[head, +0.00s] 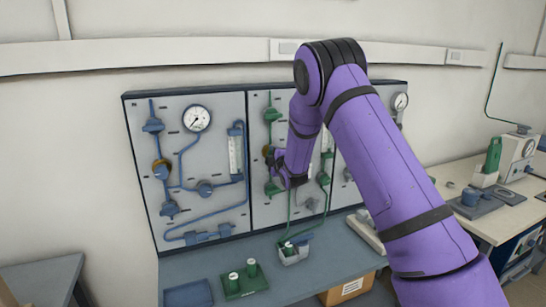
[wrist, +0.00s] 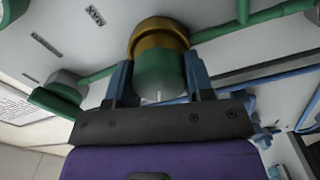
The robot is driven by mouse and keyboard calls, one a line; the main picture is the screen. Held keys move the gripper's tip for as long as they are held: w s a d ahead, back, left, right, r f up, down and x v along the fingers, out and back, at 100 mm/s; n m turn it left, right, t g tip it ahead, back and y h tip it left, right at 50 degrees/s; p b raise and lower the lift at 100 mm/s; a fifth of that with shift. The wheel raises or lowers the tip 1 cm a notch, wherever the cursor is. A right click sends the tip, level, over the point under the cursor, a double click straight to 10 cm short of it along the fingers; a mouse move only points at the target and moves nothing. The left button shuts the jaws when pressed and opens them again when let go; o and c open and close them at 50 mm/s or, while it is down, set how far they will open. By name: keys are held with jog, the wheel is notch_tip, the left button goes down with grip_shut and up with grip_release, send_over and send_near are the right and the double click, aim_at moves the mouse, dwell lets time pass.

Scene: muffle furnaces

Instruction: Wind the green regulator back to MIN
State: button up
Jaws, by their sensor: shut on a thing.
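The green regulator (wrist: 158,72) is a green knob with a brass-coloured collar (wrist: 160,38) on the panel's green line. In the wrist view my gripper (wrist: 157,80) has one blue finger on each side of the knob and is shut on it. A short white mark shows on the knob's near edge. A label that looks like an upside-down MAX (wrist: 95,15) is on the panel, up and left of the knob. I cannot make out MIN. In the head view my gripper (head: 274,163) is at the green line, and the arm hides most of the regulator.
The left panel (head: 190,165) carries blue piping, valves and a round gauge (head: 197,118). A bench below holds a green block with two white-topped bottles (head: 241,282), a blue tray (head: 188,295) and a small container (head: 293,255). Green tubes hang close to my gripper.

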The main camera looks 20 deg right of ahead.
jog(key=n, duration=0.4)
jog(key=shift+f+n, duration=0.1)
jog(key=shift+n, duration=0.3)
dwell(0.4)
jog(key=o, duration=0.9)
jog(key=shift+o, duration=0.2)
jog(key=s, duration=1.1)
jog(key=shift+d, duration=0.15)
jog(key=shift+w, duration=0.1)
